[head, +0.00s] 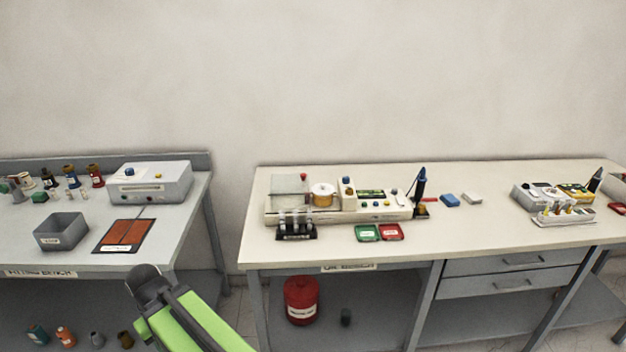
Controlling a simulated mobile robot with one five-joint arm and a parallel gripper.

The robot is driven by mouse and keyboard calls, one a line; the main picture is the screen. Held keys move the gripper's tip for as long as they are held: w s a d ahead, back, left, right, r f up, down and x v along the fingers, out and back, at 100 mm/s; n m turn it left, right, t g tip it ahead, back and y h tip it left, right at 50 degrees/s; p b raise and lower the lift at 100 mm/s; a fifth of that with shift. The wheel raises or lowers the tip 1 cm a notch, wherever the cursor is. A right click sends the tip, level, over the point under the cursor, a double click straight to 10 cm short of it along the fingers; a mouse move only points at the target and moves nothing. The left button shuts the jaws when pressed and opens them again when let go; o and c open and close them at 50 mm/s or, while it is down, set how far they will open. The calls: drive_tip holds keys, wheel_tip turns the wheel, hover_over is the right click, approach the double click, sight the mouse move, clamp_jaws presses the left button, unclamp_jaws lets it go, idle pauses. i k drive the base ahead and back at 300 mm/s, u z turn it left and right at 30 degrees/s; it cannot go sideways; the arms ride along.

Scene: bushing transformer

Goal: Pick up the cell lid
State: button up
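On the cream bench, a long cream tester (400,214) carries an amber round cell (323,199) with a white ring-like top. A clear grey flap or cover (290,186) stands at the tester's left end. I cannot tell for sure which part is the cell lid.
A dark rack of small cups (295,228) stands before the tester. Green (368,233) and red (391,232) trays lie near the front edge. The grey left bench (172,225) holds a bin (61,231) and bottles.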

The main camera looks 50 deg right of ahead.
sight(320, 189)
drive_tip(key=z, duration=0.35)
drive_tip(key=i, duration=1.4)
drive_tip(key=z, duration=0.45)
drive_tip(key=k, duration=0.85)
drive_tip(key=z, duration=0.2)
drive_tip(key=i, duration=0.85)
drive_tip(key=u, duration=0.05)
